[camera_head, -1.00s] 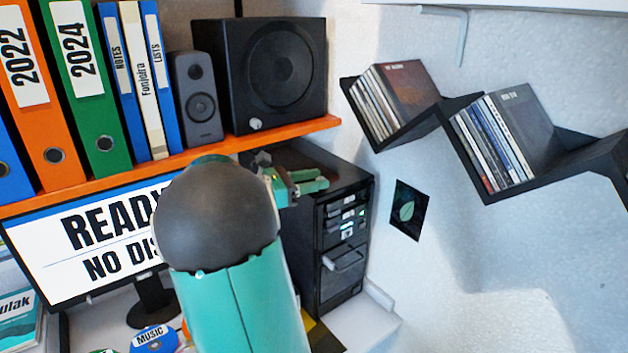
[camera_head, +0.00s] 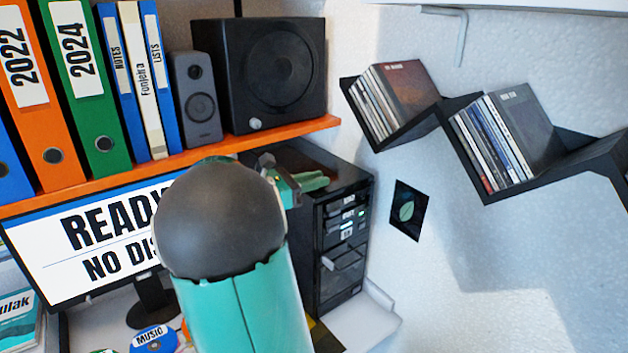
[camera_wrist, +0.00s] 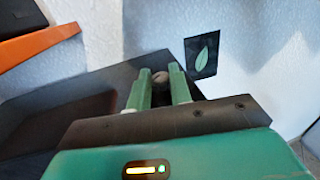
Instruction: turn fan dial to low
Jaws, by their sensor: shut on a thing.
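My gripper (camera_head: 312,182) reaches over the front top edge of a black computer tower (camera_head: 331,298). In the wrist view its two green fingers (camera_wrist: 160,88) stand on either side of a small round grey-brown knob (camera_wrist: 160,77), which appears to be the fan dial. The fingers are shut on this dial near their tips. In the head view the dial is hidden behind the gripper. Its marks and pointer cannot be read, so I cannot tell its setting. The tower's top (camera_wrist: 65,100) also shows in the wrist view.
An orange shelf (camera_head: 168,165) with binders, a small speaker (camera_head: 197,98) and a large speaker (camera_head: 222,75) hangs above the tower. A monitor (camera_head: 50,285) stands at left. Black disc shelves (camera_head: 405,132) and a leaf card (camera_head: 407,211) are on the right wall.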

